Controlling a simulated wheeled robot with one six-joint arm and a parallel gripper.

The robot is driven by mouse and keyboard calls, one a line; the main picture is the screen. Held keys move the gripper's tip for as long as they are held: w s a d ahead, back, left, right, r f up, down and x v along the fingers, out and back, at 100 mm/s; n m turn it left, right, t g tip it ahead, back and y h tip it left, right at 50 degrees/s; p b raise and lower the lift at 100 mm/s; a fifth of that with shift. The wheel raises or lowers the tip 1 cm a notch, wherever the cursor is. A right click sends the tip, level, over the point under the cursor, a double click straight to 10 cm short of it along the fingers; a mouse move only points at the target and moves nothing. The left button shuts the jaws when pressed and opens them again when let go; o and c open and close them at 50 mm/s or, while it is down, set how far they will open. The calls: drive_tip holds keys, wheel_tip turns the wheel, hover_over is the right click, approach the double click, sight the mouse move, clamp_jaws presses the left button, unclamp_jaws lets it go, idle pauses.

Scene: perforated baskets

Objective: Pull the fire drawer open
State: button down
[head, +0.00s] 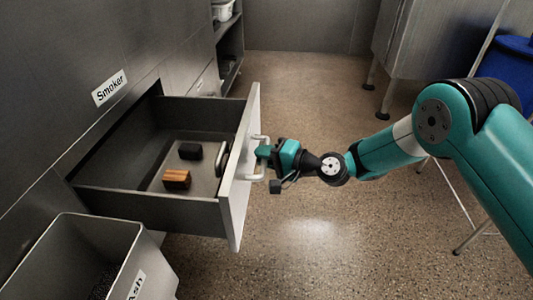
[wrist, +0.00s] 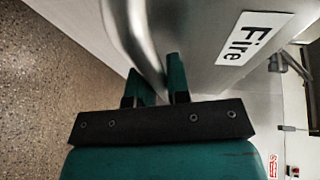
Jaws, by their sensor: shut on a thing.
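The fire drawer (head: 242,175) stands pulled well out of the grey cabinet front in the head view. Its white front panel carries a "Fire" label (wrist: 254,38) in the wrist view. My gripper (head: 264,152) is shut on the drawer's pale bar handle (head: 257,158); in the wrist view its green fingers (wrist: 158,82) sit either side of the metal handle (wrist: 142,40). Inside the drawer lie a dark block (head: 190,151), a brown wooden block (head: 177,179) and a metal handle-like piece (head: 222,158).
A grey bin labelled "Ash" (head: 75,245) stands below the drawer at lower left. A "Smoker" label (head: 110,88) is on the cabinet above. A steel cabinet (head: 436,45) and a blue bin (head: 508,62) stand at the back right. The speckled floor (head: 305,85) is open beyond my gripper.

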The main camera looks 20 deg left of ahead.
drive_tip(key=shift+w, duration=0.15)
drive_tip(key=c, duration=1.1)
unclamp_jaws()
drive_tip(key=shift+d, duration=0.1)
drive_tip(key=p+v, duration=0.5)
drive_tip(key=v, duration=1.2)
drive_tip(key=shift+d+r, duration=0.1)
drive_tip(key=shift+r, duration=0.05)
